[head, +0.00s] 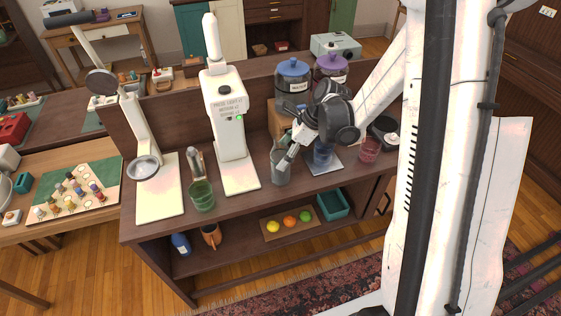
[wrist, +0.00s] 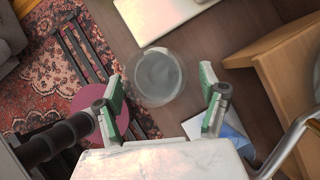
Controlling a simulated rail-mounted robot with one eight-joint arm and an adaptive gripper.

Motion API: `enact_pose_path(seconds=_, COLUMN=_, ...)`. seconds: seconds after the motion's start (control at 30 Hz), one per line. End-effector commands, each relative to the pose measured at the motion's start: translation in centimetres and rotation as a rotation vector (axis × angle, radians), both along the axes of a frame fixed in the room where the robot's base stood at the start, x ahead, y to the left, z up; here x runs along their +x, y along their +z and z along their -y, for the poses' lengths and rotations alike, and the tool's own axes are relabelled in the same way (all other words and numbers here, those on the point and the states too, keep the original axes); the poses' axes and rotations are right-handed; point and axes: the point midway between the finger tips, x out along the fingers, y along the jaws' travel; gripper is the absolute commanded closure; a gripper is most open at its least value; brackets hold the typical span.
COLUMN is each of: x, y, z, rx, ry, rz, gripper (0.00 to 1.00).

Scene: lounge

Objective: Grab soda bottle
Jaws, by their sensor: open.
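No bottle is plainly marked as soda. A small blue bottle (head: 181,243) with a pale label lies or leans on the lower shelf at the left; its pose is hard to tell. My gripper (head: 285,161) is above the counter, far from that bottle, and at the rim of a clear grey glass (head: 280,172). In the wrist view my gripper (wrist: 162,84) is open, with green-padded fingers on either side of the round glass (wrist: 158,75). Whether the fingers touch it cannot be told.
A green glass (head: 202,196), a blue glass (head: 322,157) and a pink glass (head: 369,150) stand on the counter (head: 240,207). A white dispenser (head: 226,125) and two lidded jars stand behind. Fruit and a teal bin (head: 333,204) are on the lower shelf.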

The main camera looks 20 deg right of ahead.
Motion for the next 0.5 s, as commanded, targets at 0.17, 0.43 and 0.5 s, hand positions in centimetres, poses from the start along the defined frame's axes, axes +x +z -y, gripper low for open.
enact_pose_path(seconds=0.17, x=0.4, y=-1.5, z=-0.8, rx=0.0, ry=0.002, rz=0.001, gripper=0.26)
enact_pose_path(seconds=0.43, x=0.4, y=-1.8, z=-1.0, rx=0.0, ry=0.0, rz=0.0, gripper=0.26)
enact_pose_path(seconds=0.5, x=0.4, y=-1.8, z=-1.0, rx=0.0, ry=0.0, rz=0.0, gripper=0.26)
